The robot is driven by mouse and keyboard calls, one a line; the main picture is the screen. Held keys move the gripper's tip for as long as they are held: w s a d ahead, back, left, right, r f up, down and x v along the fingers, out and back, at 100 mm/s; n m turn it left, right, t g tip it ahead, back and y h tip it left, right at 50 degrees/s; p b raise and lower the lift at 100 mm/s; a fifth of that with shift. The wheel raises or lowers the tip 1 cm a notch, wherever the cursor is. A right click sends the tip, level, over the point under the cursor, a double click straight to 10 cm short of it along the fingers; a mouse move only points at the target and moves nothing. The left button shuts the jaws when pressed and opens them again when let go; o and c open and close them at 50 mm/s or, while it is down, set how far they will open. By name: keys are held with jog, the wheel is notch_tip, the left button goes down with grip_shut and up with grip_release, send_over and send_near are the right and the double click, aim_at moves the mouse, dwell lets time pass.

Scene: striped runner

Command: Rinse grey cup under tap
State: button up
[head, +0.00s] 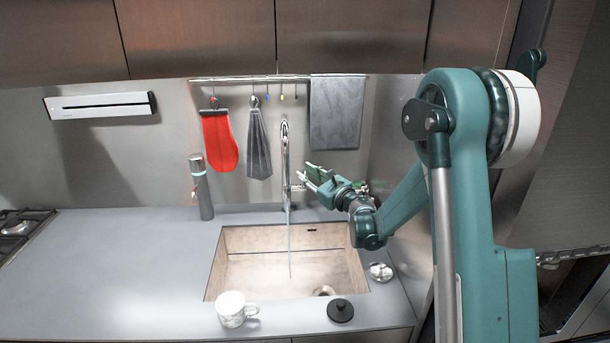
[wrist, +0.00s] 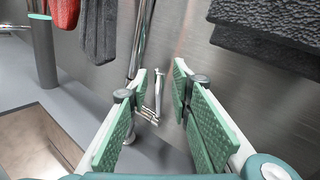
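The grey-white mottled cup (head: 232,310) stands on the counter by the sink's front left corner. The chrome tap (head: 285,150) rises behind the sink, and a thin stream of water (head: 289,255) runs from it into the sink (head: 217,262). My gripper (head: 309,177) is just right of the tap, with nothing held. In the wrist view my gripper (wrist: 160,78) has its green-padded fingers apart. The tap's thin lever (wrist: 157,95) shows in the gap between them; whether a finger touches it I cannot tell.
A grey bottle (head: 201,187) stands left of the tap. A red mitt (head: 220,142), a grey cloth (head: 258,147) and a dark towel (head: 336,112) hang behind. A black lid (head: 340,310) and a small pale object (head: 381,272) edge the sink. The left counter is clear.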

jog(key=shift+w+a, duration=0.35)
jog(key=shift+w, duration=0.15)
jog(key=shift+c, duration=0.2)
grip_shut()
jog(key=shift+s+f, duration=0.1)
jog(key=shift+f, duration=0.05)
jog(key=shift+s+f+t+b, duration=0.2)
jog(key=shift+t+b, duration=0.1)
jog(key=shift+b, duration=0.4)
jog(key=shift+s+n+y+b, duration=0.3)
jog(key=shift+n+b, duration=0.05)
jog(key=shift+n, duration=0.05)
jog(key=shift+o, duration=0.2)
grip_release()
